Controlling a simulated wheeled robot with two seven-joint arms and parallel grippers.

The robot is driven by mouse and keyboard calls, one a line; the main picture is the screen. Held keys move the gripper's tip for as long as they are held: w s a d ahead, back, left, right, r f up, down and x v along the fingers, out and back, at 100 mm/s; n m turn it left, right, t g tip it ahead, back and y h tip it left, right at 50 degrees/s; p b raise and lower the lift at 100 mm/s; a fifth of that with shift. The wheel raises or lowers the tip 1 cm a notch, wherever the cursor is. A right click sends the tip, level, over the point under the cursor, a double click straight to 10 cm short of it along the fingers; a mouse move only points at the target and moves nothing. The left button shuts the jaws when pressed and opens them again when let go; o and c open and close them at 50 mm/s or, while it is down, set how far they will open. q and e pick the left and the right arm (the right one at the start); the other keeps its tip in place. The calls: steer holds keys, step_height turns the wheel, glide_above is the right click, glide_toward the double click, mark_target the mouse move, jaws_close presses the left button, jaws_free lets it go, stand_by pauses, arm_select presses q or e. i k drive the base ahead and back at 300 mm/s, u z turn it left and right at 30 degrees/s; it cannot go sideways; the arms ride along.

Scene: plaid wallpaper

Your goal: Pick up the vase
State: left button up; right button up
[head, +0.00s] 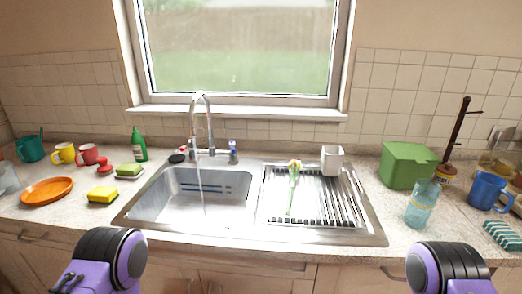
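No thing is plainly a vase. A clear light-blue glass vessel (422,205), bottle-like in shape, stands upright on the counter right of the sink. A small white square-sided container (332,159) stands at the back of the draining rack. A flower with a green stem and pale orange bloom (293,182) lies on the rack. I cannot tell which vessel is the vase. Only purple and black links of my two arms show at the bottom left and bottom right. Both grippers are out of view, and neither vessel is being touched.
Water runs from the tap (201,110) into the sink basin (165,204). Right are a green box (405,166), a blue mug (488,191) and a striped sponge (503,235). Left are an orange plate (47,190), mugs, sponges and a green bottle (139,147).

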mark_target(426, 192)
steer(key=z, duration=0.5)
steer(key=k, duration=0.6)
steer(key=z, duration=1.15)
steer(key=i, duration=1.05)
steer(key=u, duration=0.35)
